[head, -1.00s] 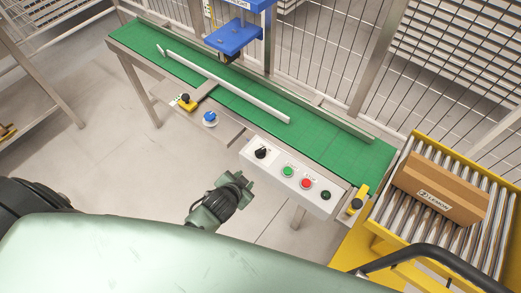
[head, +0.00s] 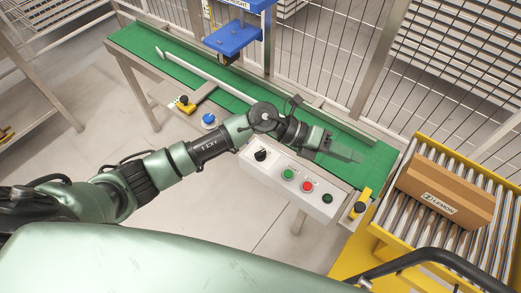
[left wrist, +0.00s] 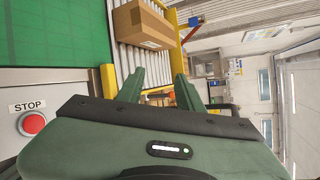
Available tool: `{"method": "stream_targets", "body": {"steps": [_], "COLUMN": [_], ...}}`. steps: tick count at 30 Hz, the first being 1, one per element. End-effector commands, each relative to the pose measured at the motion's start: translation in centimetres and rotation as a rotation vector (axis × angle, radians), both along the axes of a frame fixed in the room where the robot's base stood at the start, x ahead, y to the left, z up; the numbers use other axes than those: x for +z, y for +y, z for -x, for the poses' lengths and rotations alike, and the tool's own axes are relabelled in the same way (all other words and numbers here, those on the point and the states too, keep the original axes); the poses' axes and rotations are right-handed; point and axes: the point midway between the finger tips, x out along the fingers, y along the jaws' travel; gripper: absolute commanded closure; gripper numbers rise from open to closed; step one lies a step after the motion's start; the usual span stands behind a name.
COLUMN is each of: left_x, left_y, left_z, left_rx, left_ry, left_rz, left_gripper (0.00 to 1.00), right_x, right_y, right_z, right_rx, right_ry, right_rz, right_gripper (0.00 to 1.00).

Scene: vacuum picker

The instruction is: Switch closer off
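A white control panel (head: 272,187) is fixed along the front of the green conveyor. From left to right it carries a black knob (head: 260,155), a green button (head: 288,174), a red button (head: 307,187) and a dark green button (head: 327,198). The red button shows in the left wrist view (left wrist: 33,123) under a STOP label. My left gripper (head: 350,151) is above the right part of the belt, beyond the panel, pointing right. In the left wrist view its two fingers (left wrist: 158,92) are apart with nothing between them. My right gripper is not in view.
The green belt (head: 370,165) has a white guide rail (head: 200,70). A yellow roller stand (head: 470,262) at right holds a cardboard box (head: 442,188). A blue machine head (head: 232,37) and mesh fencing stand behind. Yellow-based knobs (head: 360,205) sit at the conveyor edge.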

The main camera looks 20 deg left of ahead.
Motion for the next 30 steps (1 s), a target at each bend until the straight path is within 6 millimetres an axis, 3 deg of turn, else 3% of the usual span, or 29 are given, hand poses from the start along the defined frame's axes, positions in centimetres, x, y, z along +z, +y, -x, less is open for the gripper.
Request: {"method": "stream_targets", "body": {"steps": [3, 5, 9, 12, 17, 30], "left_x": [-5.6, -7.3, -8.4, -7.9, -8.4, -14.7], "left_y": [6.1, 10.1, 18.7, 22.2, 23.9, 23.7], "left_z": [-0.5, -1.3, -3.3, -4.1, -4.3, -4.2], "left_rx": [-0.193, -0.249, -0.302, -0.308, -0.31, -0.31], "left_ry": [-0.094, -0.11, -0.1, -0.084, -0.069, -0.07], "left_rz": [-0.442, -0.646, -1.011, -1.154, -1.218, -1.211], "left_gripper": [0.64, 0.64, 0.64, 0.64, 0.64, 0.64], "right_x": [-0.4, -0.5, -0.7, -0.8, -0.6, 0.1], "right_y": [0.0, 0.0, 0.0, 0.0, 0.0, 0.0], "right_z": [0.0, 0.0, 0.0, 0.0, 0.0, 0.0], "right_rx": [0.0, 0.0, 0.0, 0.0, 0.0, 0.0], "right_ry": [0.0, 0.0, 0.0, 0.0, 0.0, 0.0], "right_rz": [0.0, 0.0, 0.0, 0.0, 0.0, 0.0], "right_gripper": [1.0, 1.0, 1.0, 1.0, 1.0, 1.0]}}
